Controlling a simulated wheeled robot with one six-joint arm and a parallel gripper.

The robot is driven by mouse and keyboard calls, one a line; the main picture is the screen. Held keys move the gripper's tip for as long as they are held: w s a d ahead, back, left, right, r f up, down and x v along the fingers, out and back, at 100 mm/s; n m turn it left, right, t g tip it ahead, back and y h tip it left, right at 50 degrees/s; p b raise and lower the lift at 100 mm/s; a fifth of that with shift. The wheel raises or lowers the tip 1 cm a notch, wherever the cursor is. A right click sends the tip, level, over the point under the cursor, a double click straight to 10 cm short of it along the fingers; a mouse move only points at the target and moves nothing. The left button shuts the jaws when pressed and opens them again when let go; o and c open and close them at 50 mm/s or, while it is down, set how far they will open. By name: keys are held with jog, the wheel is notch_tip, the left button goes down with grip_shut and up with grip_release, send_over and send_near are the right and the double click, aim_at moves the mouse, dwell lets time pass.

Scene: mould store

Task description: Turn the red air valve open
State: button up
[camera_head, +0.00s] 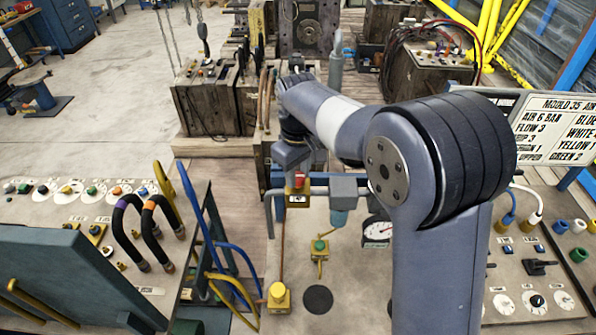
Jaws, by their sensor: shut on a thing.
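The red air valve (299,180) shows as a small red part on a yellow body, with a white label below it, on the blue-grey pipework in the middle of the panel. My gripper (296,171) points down at it from above and is shut on it. The wrist and the jaws cover much of the red part, so which way it is turned cannot be told. A round white gauge (377,232) sits to the right, partly hidden by my arm.
A green-knobbed valve (320,245) and a yellow block (278,296) stand on the panel nearer me. Bent hoses (140,225) rise at the left. A lettered sign (560,125) stands at the right. Wooden-sided mould blocks (210,100) stand behind; the floor at upper left is largely clear.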

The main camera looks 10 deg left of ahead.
aim_at(298, 176)
dwell(0.4)
jog(key=o, duration=1)
jog(key=shift+c, duration=0.2)
notch_tip(298, 176, up, 11)
jog(key=b, duration=0.1)
jog(key=shift+f, duration=0.1)
notch_tip(298, 176, down, 11)
jog(key=shift+r+p, duration=0.1)
jog(key=shift+p, duration=0.4)
